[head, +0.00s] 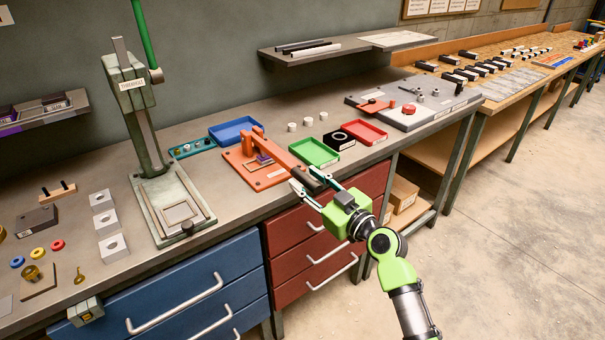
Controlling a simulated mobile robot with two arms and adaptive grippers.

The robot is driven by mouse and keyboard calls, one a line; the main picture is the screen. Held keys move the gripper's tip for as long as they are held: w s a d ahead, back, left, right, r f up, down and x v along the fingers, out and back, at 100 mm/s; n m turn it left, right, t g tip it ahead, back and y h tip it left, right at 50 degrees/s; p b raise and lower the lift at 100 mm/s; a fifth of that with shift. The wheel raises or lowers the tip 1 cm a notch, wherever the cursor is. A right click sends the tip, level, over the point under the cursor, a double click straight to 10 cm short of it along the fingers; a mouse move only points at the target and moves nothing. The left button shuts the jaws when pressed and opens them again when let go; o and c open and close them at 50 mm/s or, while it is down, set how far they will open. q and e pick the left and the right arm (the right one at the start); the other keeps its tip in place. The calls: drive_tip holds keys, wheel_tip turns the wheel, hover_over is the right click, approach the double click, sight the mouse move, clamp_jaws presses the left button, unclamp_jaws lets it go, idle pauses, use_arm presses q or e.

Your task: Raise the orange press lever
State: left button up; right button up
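The orange press (264,174) stands on the grey workbench, left of the green tray. Its orange lever (283,153) slopes down from the top of the press toward the bench's front edge and ends in a dark handle (313,184). My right gripper (305,179) reaches in from the lower right at the handle. Its two fingers are spread, one on each side of the handle; whether they touch it is too small to tell. The gripper and fingers partly cover the lever's end. My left gripper is not in view.
A green tray (333,160), a red tray (381,138) and a black block (338,141) stand right of the press. A blue tray (217,134) lies behind it. A tall grey press with a green handle (143,36) stands left. Red drawers (290,262) are below.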

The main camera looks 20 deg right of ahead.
drive_tip(key=shift+x, duration=1.15)
clamp_jaws()
